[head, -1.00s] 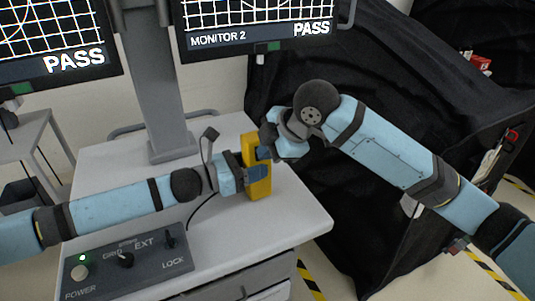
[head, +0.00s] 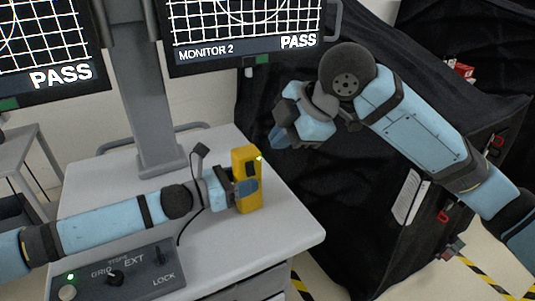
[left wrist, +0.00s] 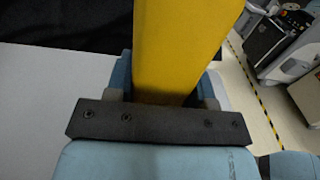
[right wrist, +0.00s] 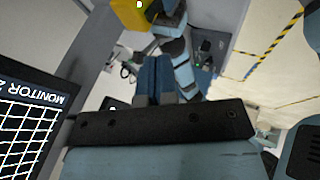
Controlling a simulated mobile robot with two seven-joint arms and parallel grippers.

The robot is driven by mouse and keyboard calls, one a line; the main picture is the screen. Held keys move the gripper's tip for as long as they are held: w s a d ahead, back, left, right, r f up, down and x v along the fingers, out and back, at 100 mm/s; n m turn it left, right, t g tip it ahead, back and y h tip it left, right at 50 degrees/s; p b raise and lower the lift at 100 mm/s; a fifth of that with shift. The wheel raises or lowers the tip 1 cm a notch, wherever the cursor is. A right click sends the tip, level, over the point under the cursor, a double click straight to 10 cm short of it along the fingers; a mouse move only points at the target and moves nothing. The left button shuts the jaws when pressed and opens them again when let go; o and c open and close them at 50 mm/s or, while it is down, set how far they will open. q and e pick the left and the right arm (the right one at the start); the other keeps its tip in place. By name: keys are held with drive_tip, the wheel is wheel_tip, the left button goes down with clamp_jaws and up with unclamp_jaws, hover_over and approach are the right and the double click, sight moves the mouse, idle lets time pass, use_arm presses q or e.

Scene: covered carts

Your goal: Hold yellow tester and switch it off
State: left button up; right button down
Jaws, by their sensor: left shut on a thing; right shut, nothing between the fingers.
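The yellow tester (head: 242,160) stands upright above the grey cart top in the head view. A small light shows near its upper right corner. My left gripper (head: 246,188) is shut around its lower part. In the left wrist view the tester (left wrist: 178,45) fills the space between the fingers. My right gripper (head: 277,137) is shut and empty, up and to the right of the tester, apart from it. In the right wrist view its fingers (right wrist: 154,75) are together, and the tester (right wrist: 128,14) shows at the top edge with a lit spot.
The grey cart (head: 285,225) carries a control panel (head: 120,277) with knobs and a green light. Two monitors reading PASS hang behind, one being Monitor 2 (head: 245,35). A black-covered cart (head: 350,190) stands at the right. The cart top's right side is clear.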

drive_tip(key=shift+v, duration=1.55)
drive_tip(key=shift+w+a, duration=0.1)
drive_tip(key=shift+w, duration=0.1)
drive_tip(key=shift+s+a+f+g+h, duration=0.25)
drive_tip(key=shift+s+g+h, duration=0.15)
drive_tip(key=shift+g, duration=0.5)
hover_over(249, 177)
drive_tip(key=s+d, duration=0.3)
drive_tip(key=s, duration=0.1)
wheel_tip(249, 177, down, 9)
drive_tip(key=w, duration=0.1)
drive_tip(key=w+a+f, duration=0.1)
drive_tip(key=w+f, duration=0.1)
drive_tip(key=shift+w+a, duration=0.2)
drive_tip(key=shift+a, duration=0.05)
